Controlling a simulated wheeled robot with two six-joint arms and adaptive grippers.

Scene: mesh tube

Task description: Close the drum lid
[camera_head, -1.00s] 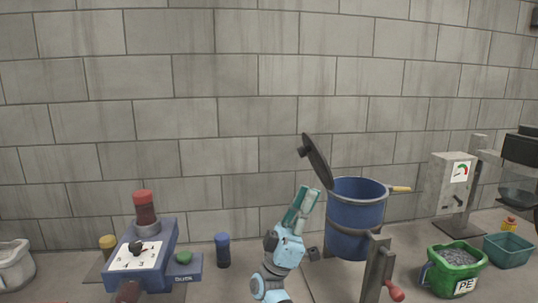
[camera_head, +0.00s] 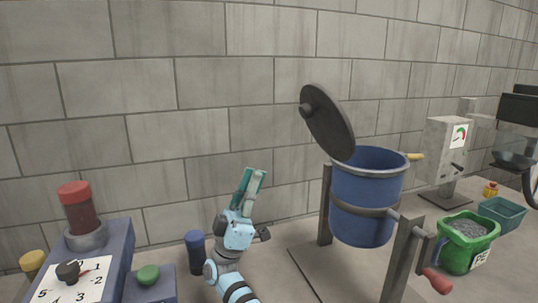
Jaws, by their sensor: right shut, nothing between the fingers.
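The blue drum (camera_head: 366,200) hangs in a grey stand at centre right, its open mouth facing up. Its dark round lid (camera_head: 328,122) is open, standing tilted up at the left side of the rim, with a small knob on its outer face. My right gripper (camera_head: 254,180) is left of the drum and lower than the lid, apart from both. Its greenish fingers point up, shut and empty. A red-handled crank (camera_head: 437,281) shows at the stand's front right. My left gripper is not in view.
A blue device (camera_head: 103,262) with a dial and green button stands at lower left, with a dark blue cylinder (camera_head: 195,252) beside it. A green bucket of grey pellets (camera_head: 466,246), a teal bin (camera_head: 503,212) and a grey gauge box (camera_head: 446,150) stand at right. A block wall is behind.

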